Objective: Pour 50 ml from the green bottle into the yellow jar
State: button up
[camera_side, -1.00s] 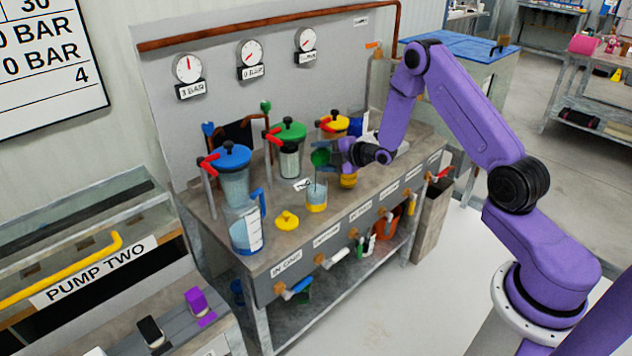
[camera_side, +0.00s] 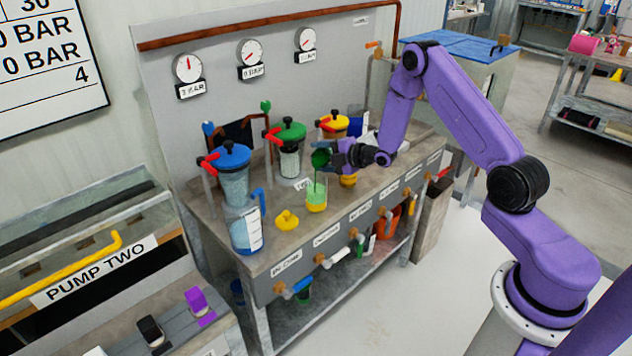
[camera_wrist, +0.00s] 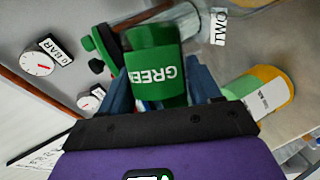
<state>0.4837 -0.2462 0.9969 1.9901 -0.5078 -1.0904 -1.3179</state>
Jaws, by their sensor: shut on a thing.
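The green bottle (camera_side: 320,158) is in my gripper (camera_side: 337,156), tipped well over above a clear jar with a yellow band (camera_side: 317,205). A thin stream runs from the bottle down into this jar. The jar stands upright on the bench and holds green-tinted liquid; its exact level cannot be read. In the wrist view the bottle (camera_wrist: 155,75), with part of its "GREEN" label showing, is between the blue fingers. The jar (camera_wrist: 262,92) shows to the right. A yellow lid (camera_side: 287,219) lies on the bench to the jar's left.
A blue-lidded vessel (camera_side: 232,180) and a measuring jug (camera_side: 246,233) stand at the left of the bench. Green-lidded (camera_side: 289,150) and yellow-lidded (camera_side: 337,124) vessels stand behind. Another yellow item (camera_side: 348,181) sits just below my gripper. Pressure gauges (camera_side: 251,52) hang on the back panel.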

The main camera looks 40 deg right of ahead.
jog(key=shift+r+n+t+h, duration=0.3)
jog(key=shift+r+n+t, duration=0.1)
jog(key=shift+r+n, duration=0.1)
dwell(2.2)
jog(key=shift+d+f+m+g+y, duration=0.1)
jog(key=shift+f+m+g+y, duration=0.3)
jog(key=shift+f+m+g, duration=0.25)
jog(key=shift+r+m, duration=0.45)
jog(key=shift+r, duration=0.5)
jog(key=shift+r+y, duration=0.1)
jog(key=shift+y, duration=0.2)
jog(key=shift+r+m+g, duration=0.1)
jog(key=shift+m+g, duration=0.15)
jog(key=shift+m, duration=0.05)
